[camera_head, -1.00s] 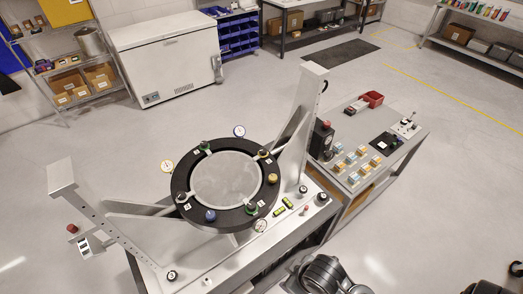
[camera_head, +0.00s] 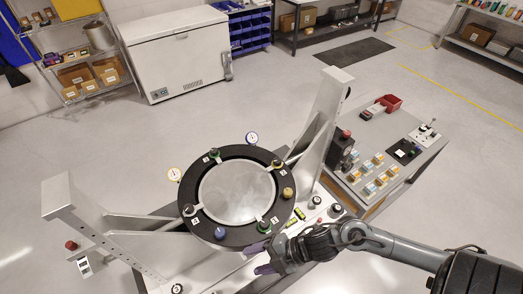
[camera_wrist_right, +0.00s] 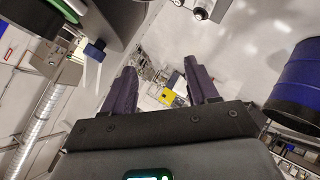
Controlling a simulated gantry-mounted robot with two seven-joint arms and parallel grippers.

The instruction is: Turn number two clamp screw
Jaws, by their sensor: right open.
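The mirror fixture shows in the head view as a round grey mirror (camera_head: 237,192) in a black ring (camera_head: 184,188). Small knobs sit around the ring: a blue knob (camera_head: 219,233), a brass knob (camera_head: 288,193) and a green-based knob (camera_head: 263,226) at the front and right, others at the back and left. White number tags stand beside some; I cannot read which is two. My right gripper (camera_head: 260,257) is open and empty, just in front of the ring, near the green-based knob. In the right wrist view its dark fingers (camera_wrist_right: 160,88) are apart, with a blue knob (camera_wrist_right: 95,48) up left.
Silver posts (camera_head: 322,125) flank the ring. A white chest freezer (camera_head: 175,60) stands behind. Open floor lies between.

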